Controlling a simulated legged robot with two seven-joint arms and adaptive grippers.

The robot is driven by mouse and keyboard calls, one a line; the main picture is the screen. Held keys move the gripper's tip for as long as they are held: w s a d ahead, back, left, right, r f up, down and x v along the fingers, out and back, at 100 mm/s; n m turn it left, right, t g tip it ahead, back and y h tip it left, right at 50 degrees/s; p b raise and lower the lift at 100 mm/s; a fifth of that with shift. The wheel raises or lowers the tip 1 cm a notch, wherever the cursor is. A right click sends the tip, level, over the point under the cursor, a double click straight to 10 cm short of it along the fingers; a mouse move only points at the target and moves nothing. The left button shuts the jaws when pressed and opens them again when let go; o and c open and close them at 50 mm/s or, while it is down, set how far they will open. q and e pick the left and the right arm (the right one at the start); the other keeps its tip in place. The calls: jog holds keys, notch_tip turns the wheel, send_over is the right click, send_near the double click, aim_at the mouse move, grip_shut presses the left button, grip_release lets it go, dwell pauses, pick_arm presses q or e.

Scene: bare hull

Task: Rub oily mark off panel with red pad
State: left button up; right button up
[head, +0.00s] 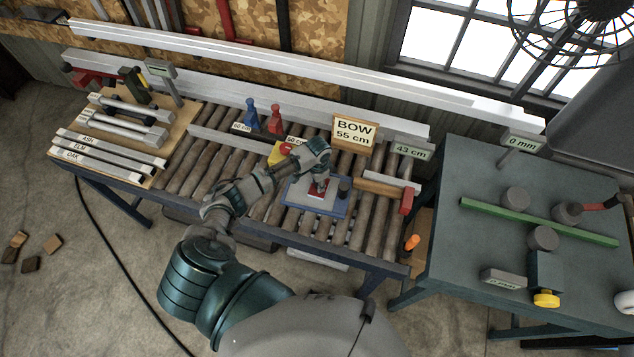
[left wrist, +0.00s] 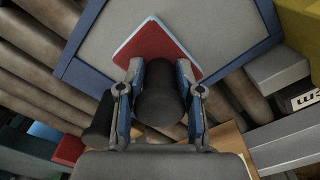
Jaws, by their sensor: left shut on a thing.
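The grey panel (head: 331,209) has a blue frame and lies on the roller bench. It also shows in the left wrist view (left wrist: 210,25). The red pad (head: 316,194) is over the panel; its red surface with a pale edge shows in the left wrist view (left wrist: 187,68). My left gripper (head: 320,184) is above the pad. In the left wrist view its two fingers close on a dark round handle (left wrist: 161,97) at the pad. I cannot tell whether the pad touches the panel. No oily mark can be made out. My right gripper is not in view.
A dark cylinder (head: 344,187) stands at the panel's right side. A red-ended bar (head: 384,190) lies to the right. A grey table (head: 465,250) stands farther right.

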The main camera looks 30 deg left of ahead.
pick_arm(q)
notch_tip(320, 180, up, 9)
jog(key=shift+f, duration=0.1)
dwell(0.6)
dwell(0.5)
